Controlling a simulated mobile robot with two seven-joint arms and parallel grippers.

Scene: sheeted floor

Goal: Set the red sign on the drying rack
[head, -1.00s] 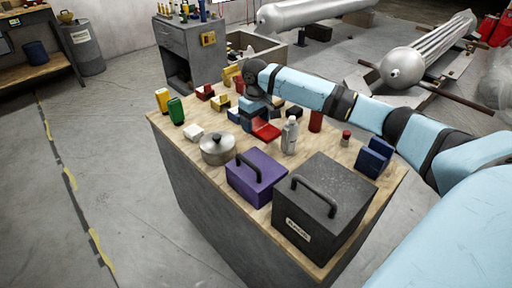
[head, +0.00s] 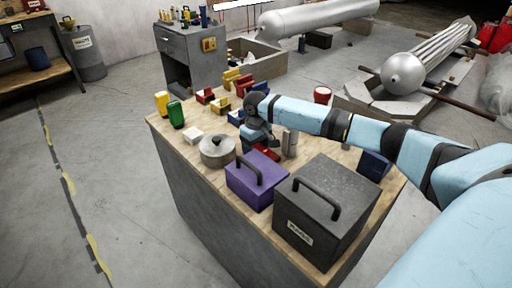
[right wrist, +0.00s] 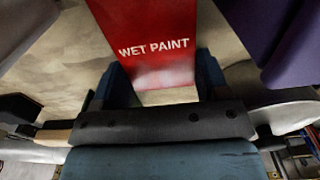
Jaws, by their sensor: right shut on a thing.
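The red sign (right wrist: 155,45), lettered WET PAINT, is between the two fingers of my right gripper (right wrist: 162,85) in the right wrist view. The fingers are shut on its lower part in that picture. In the head view my right gripper (head: 260,141) is low over the wooden tabletop, between the pot and the bottle. Part of the red sign (head: 267,151) shows just below it. I cannot tell for sure which thing is the drying rack; several small red, yellow and blue slotted pieces (head: 221,104) stand toward the table's back. My left gripper is not in view.
A metal pot (head: 217,151), a purple box (head: 256,180) and a large dark box (head: 325,212) with handles stand near the front. A grey bottle (head: 290,144) is close right of my gripper. A dark blue piece (head: 374,164) sits at the right, partly behind my arm.

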